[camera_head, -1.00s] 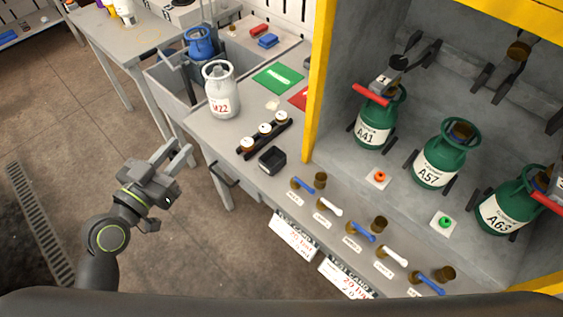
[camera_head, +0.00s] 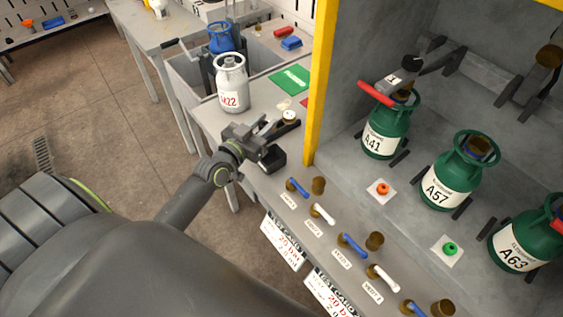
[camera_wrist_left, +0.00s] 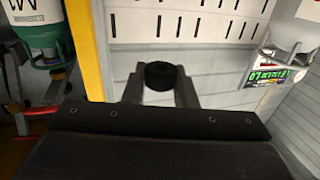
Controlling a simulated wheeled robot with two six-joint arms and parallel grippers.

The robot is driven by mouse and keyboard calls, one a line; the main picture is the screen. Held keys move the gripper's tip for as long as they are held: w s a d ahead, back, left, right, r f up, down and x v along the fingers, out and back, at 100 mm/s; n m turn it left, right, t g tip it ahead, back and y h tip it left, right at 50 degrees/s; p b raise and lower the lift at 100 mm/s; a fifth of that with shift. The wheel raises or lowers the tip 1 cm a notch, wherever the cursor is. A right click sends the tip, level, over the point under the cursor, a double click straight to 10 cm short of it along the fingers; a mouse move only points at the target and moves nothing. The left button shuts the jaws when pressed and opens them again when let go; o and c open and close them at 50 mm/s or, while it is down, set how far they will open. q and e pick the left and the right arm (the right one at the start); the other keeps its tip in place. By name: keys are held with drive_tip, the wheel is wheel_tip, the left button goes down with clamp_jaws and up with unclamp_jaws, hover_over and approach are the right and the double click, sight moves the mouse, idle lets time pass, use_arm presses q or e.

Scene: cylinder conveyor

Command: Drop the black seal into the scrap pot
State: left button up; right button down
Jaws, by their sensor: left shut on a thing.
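My left gripper (camera_head: 270,130) is over the front edge of the grey bench, beside the bottle rack. In the left wrist view its two fingers (camera_wrist_left: 161,88) are shut on a short, round black seal (camera_wrist_left: 160,75). The seal cannot be made out in the head view. My right gripper is not in view.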

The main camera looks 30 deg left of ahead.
use_arm(q)
wheel_tip(320, 180, down, 6)
drive_tip(key=b, duration=0.5)
drive_tip(key=shift+r, duration=0.25)
drive_tip(key=o, duration=1)
drive_tip(key=s, duration=0.5)
drive_tip(key=s+a+b, duration=0.1)
drive_tip(key=s, duration=0.5)
drive_tip(key=s+a, duration=0.1)
drive_tip(key=s, duration=0.5)
drive_tip(key=shift+s, duration=0.2)
